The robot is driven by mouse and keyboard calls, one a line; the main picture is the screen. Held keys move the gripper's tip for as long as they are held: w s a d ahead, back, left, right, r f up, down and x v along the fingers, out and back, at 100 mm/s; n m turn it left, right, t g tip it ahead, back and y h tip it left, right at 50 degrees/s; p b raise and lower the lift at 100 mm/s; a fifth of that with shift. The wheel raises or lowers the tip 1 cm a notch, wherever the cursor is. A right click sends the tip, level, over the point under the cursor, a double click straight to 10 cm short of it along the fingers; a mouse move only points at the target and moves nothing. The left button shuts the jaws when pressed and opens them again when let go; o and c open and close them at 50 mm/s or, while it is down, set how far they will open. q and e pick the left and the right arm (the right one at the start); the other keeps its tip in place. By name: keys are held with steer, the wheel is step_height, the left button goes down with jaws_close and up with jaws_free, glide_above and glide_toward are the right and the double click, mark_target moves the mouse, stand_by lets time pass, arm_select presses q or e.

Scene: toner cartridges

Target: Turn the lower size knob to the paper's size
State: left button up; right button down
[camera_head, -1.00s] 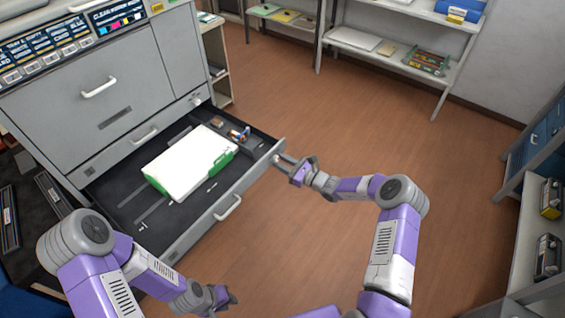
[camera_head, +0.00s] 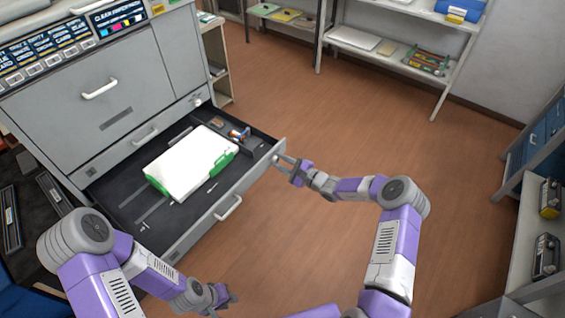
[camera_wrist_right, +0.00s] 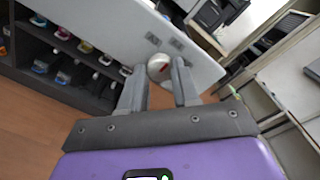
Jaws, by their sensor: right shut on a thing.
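The lower size knob (camera_wrist_right: 158,68) is round and pale grey with a small red mark, on the front panel of the pulled-out lower drawer (camera_head: 224,207). My right gripper (camera_wrist_right: 160,90) is shut on it, one finger on each side. In the head view my right gripper (camera_head: 281,160) is at the right end of the drawer front and covers the knob. The paper stack (camera_head: 190,160), white with green edges, lies flat in the drawer. My left gripper (camera_head: 232,296) hangs in front of the drawer, away from it; its jaw gap is unclear.
The grey printer (camera_head: 95,120) stands at the left, with a shut upper drawer above the open one. Shelves stand at the back (camera_head: 385,50) and at the right edge (camera_head: 530,230). The brown floor (camera_head: 330,110) between them is clear.

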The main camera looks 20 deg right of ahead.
stand_by(0.3)
steer(key=c, duration=0.8)
jaws_free()
steer(key=p+v, duration=0.2)
steer(key=v, duration=0.5)
steer(key=shift+s+d, duration=0.2)
steer(key=shift+s, duration=0.05)
